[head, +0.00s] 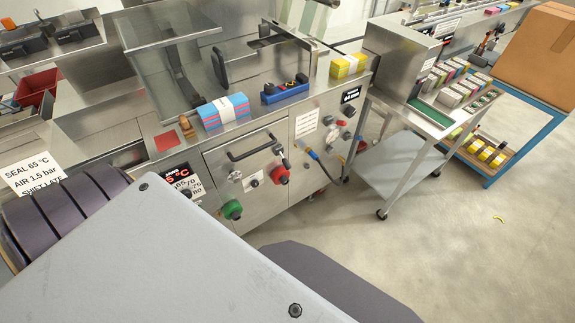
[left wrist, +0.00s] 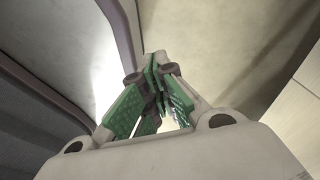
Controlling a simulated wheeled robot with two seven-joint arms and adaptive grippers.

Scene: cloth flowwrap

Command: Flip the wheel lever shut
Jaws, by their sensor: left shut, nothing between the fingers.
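A steel cart (head: 400,158) stands right of the machine with small dark caster wheels. One wheel (head: 382,214) is at its near leg and another wheel (head: 436,174) is farther right. A lever on these wheels is too small to make out. My left gripper (left wrist: 157,72) has green-padded fingers and shows only in the left wrist view. Its fingertips are together with nothing between them. No wheel or lever shows near it there. My right gripper is in neither view.
The steel machine front has a green knob (head: 232,209), a red knob (head: 280,175) and a door handle (head: 255,147). A blue-framed table (head: 540,128) stands right of the cart. Bare floor (head: 455,245) lies in front of the cart.

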